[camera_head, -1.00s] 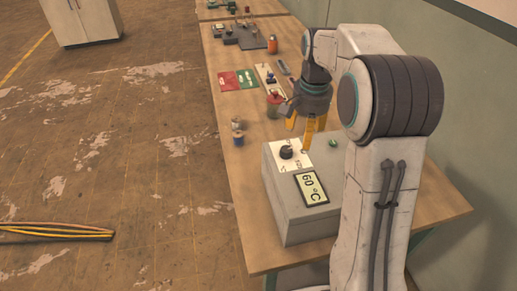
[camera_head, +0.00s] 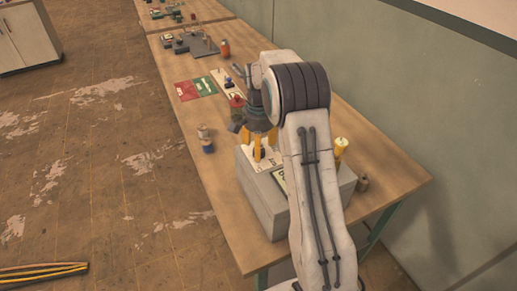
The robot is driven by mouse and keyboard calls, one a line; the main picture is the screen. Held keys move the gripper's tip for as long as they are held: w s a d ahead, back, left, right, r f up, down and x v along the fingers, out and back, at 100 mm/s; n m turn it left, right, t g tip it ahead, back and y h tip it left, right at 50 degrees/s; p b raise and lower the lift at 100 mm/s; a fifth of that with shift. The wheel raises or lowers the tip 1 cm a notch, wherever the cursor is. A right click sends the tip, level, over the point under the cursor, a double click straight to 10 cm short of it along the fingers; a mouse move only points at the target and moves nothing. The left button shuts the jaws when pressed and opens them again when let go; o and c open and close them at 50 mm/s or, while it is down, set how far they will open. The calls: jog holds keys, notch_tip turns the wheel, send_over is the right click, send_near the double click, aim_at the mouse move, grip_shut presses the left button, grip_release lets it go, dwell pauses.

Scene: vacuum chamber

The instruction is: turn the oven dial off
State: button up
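The oven (camera_head: 258,201) is a grey box on the near end of the wooden bench. Its top carries a white dial plate (camera_head: 268,165) and a display (camera_head: 280,177), which my arm mostly covers. The dial is dark and largely hidden by my fingers. My gripper (camera_head: 259,150) points down over the dial plate, its yellow fingers spread apart on different sides of the dial area. I cannot tell whether they touch the dial. Nothing is seen held in it.
Small jars (camera_head: 206,140) stand at the bench's left edge behind the oven. A red-topped jar (camera_head: 237,103) is close behind my gripper. A yellow bottle (camera_head: 340,146) and a small brown cylinder (camera_head: 362,184) stand right of the oven. Red and green cards (camera_head: 196,88) lie farther back.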

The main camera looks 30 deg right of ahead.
jog(key=shift+f, duration=0.85)
jog(key=c, duration=1.2)
